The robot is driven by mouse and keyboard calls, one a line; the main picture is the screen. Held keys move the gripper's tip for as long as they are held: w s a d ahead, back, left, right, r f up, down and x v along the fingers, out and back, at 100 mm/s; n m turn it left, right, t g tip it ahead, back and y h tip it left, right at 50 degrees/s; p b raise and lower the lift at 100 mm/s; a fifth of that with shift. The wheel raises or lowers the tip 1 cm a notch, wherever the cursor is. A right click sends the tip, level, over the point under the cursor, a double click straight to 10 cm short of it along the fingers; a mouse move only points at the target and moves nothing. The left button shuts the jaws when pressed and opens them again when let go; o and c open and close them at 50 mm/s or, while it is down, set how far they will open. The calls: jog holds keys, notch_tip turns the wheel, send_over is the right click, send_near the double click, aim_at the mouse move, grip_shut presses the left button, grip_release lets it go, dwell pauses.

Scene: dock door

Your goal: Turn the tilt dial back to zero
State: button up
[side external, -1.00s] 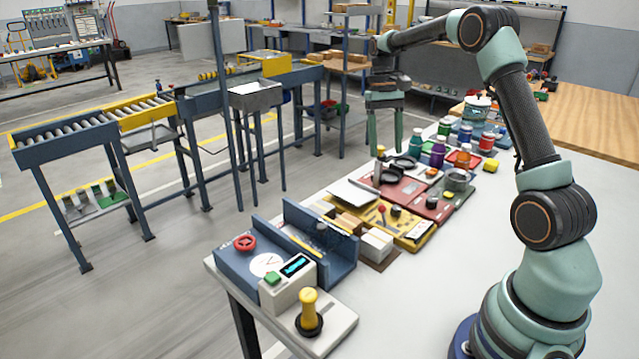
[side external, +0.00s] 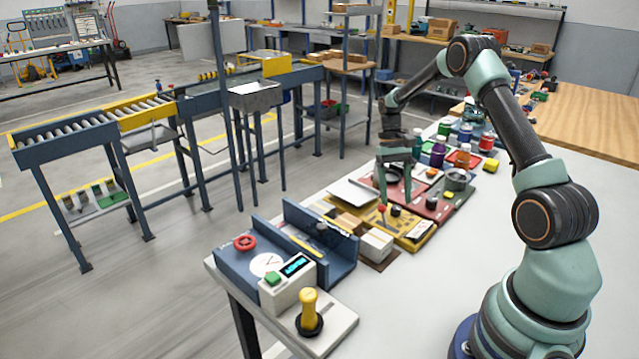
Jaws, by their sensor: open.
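A red round knob (side external: 245,242) sits on top of a blue box at the near left end of the table. A white round dial face (side external: 266,264) with a thin pointer lies beside it; its marks are too small to read. I cannot tell which of these is the tilt dial. My gripper (side external: 394,197) is open, pointing down, with two teal fingers apart over the yellow and red boards. It is well to the right of and beyond the blue box. Nothing shows between the fingers, and I cannot tell whether the tips touch anything.
A white control box (side external: 288,285) with a green button and lit display stands by the dial. A yellow-handled joystick (side external: 309,312) stands in front. A yellow board (side external: 418,229) carries small knobs. Bottles (side external: 438,152) stand farther back.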

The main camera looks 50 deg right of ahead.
jog(key=shift+x, duration=1.15)
grip_shut()
jog(key=shift+w+a+n, duration=0.1)
jog(key=shift+n, duration=1.3)
grip_release()
jog(key=shift+r, duration=0.1)
jog(key=v, duration=1.2)
